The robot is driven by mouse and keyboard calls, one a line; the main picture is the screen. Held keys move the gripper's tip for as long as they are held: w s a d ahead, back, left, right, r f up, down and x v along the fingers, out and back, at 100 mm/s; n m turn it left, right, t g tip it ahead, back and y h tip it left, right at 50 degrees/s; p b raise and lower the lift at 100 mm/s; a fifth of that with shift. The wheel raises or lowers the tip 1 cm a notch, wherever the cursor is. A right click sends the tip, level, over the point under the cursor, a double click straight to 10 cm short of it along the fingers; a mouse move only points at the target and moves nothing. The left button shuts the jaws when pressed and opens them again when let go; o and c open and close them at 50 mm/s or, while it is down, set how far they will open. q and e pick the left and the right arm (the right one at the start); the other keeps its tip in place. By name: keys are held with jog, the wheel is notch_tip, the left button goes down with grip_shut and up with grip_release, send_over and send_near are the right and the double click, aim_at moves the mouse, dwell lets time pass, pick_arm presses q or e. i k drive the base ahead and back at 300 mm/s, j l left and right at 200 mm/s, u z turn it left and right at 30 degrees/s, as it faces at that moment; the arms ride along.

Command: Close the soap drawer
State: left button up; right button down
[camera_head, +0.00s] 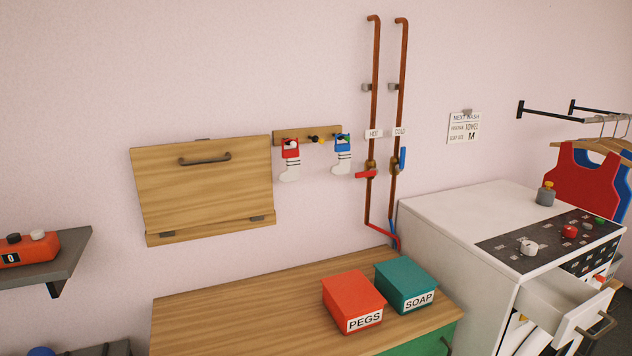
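The soap drawer (566,311) is a white drawer at the front of the white washing machine (440,229), at the lower right. It is pulled out, so its open top and one side wall show. A dark bar handle (598,328) is on its front. The picture's lower right edge cuts off part of the machine below it. I see neither of my grippers in this view.
A red PEGS box (352,294) and a teal SOAP box (406,280) stand on the wooden counter (230,315) left of the machine. Red and blue vests (580,180) hang behind its right side. A grey shelf (70,262) is at far left.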

aim_at(565, 305)
jog(key=z, duration=1.65)
